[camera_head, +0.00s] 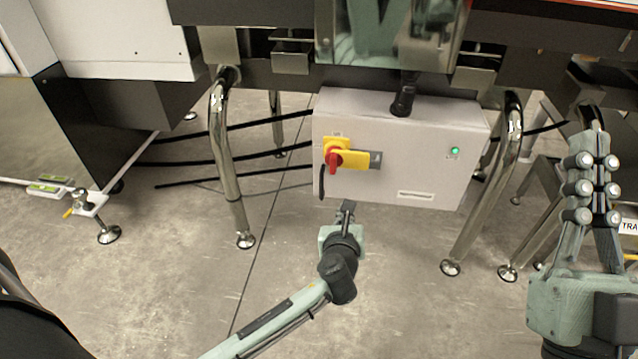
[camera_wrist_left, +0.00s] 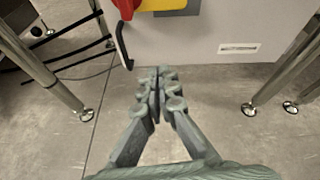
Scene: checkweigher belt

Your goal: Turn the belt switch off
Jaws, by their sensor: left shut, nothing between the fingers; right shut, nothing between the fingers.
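The belt switch is a red handle (camera_head: 333,158) on a yellow plate (camera_head: 335,145), at the left of the front of a light grey control box (camera_head: 415,172). The red part points downward, and a yellow piece extends to its right. In the left wrist view the red handle (camera_wrist_left: 127,8) is cut off by the top edge. My left gripper (camera_head: 347,206) is shut and empty, below the switch near the box's lower edge. Its closed fingers (camera_wrist_left: 158,76) show in the wrist view. My right gripper (camera_head: 592,145) is shut and empty at the far right, fingers up.
A green lamp (camera_head: 455,151) glows on the box's right side. A thin black handle-like piece (camera_head: 321,182) hangs left of the switch. Shiny metal legs (camera_head: 222,150) stand on both sides of the box. The floor (camera_head: 400,290) in front is clear.

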